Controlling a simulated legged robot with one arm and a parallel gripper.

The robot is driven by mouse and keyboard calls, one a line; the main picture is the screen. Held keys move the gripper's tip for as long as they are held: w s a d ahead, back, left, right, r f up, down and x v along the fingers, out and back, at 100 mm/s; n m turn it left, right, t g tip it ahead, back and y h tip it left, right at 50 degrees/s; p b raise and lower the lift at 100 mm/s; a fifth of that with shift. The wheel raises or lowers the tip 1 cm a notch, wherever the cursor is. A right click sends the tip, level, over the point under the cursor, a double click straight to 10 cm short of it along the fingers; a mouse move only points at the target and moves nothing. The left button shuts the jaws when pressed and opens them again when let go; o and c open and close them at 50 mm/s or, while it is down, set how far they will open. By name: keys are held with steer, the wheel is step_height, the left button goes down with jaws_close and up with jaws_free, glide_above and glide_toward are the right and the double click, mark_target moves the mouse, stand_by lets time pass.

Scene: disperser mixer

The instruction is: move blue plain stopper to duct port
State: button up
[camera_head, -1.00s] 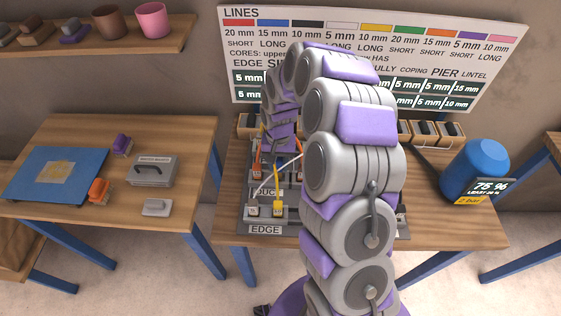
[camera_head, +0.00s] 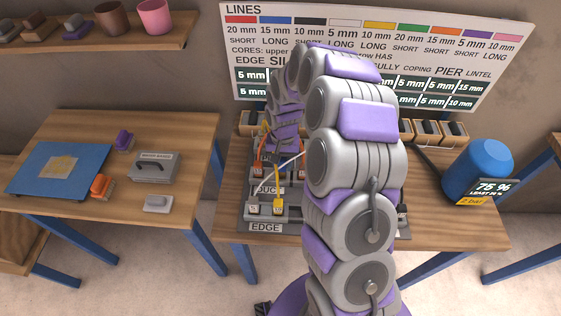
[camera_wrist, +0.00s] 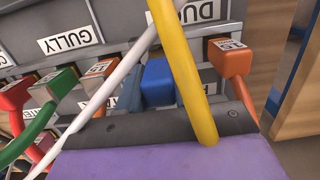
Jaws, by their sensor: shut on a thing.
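The blue plain stopper (camera_wrist: 157,82) shows in the wrist view as a blue block with no label, right at the edge of my gripper (camera_wrist: 160,112). My gripper is shut on it; the jaws' grip is mostly hidden by the dark and purple gripper body. The DUCT label (camera_wrist: 208,10) is upside down just above the stopper. I cannot tell whether the stopper touches the duct port. In the head view my arm hides the stopper, and the purple wrist (camera_head: 285,135) is over the port panel (camera_head: 285,215).
A yellow cable (camera_wrist: 182,65) and a white cable (camera_wrist: 118,75) cross in front of my gripper. An orange plug (camera_wrist: 230,57) is at the right, green (camera_wrist: 53,85) and red (camera_wrist: 15,95) plugs at the left. A blue canister (camera_head: 477,168) stands on the table's right.

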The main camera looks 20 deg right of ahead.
steer(key=shift+d+f, duration=0.15)
steer(key=shift+f, duration=0.2)
steer(key=shift+f, duration=0.95)
steer(key=o, duration=1.1)
steer(key=shift+o, duration=0.2)
step_height(320, 180, up, 17)
steer(key=w+p, duration=0.1)
steer(key=p, duration=0.1)
steer(key=shift+w+d+r+p, duration=0.15)
steer(key=shift+w+p, duration=0.15)
steer(key=shift+w, duration=0.05)
